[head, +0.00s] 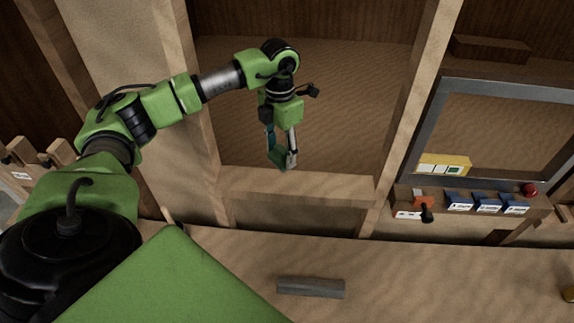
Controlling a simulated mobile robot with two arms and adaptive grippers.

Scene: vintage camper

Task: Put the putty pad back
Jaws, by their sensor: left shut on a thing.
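My left gripper (284,162) hangs pointing down in front of the wall bay between two wooden studs, just above the horizontal wooden rail. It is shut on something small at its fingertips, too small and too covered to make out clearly. I cannot tell for certain whether this is the putty pad. My right gripper is not in view.
The small ledge (542,203) holds blue-and-white boxes (487,203), an orange item (423,200), a black-knobbed item (427,213) and a red ball (529,189). A grey window frame (430,118) rises behind it. A grey bar (311,288) lies on the wooden surface below.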

